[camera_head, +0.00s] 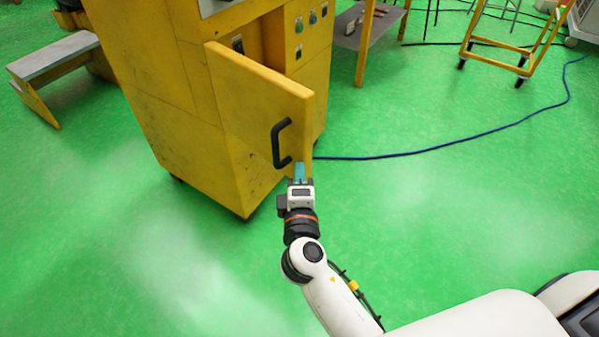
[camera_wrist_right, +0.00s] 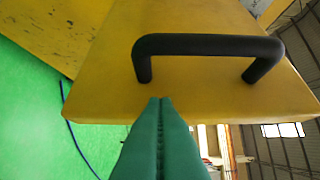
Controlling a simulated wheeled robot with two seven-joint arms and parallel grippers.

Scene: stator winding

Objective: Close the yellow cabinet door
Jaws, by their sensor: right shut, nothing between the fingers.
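The yellow cabinet (camera_head: 165,95) stands at the upper left of the head view. Its yellow door (camera_head: 250,105) is ajar, swung out from the cabinet front. A black handle (camera_head: 277,145) is on the door's outer face; it also shows in the right wrist view (camera_wrist_right: 205,45). My right gripper (camera_head: 300,168) is shut and empty, at the door's lower right part, just right of the handle. In the right wrist view its teal fingers (camera_wrist_right: 158,105) are pressed together, tips in front of the door's edge, below the handle. Whether they touch the door I cannot tell. My left gripper is not in view.
A blue cable (camera_head: 440,143) runs over the green floor (camera_head: 420,210) right of the cabinet. A yellow cart (camera_head: 500,65) stands at the upper right. A low bench (camera_head: 55,55) is at the far left. The floor around my right arm is clear.

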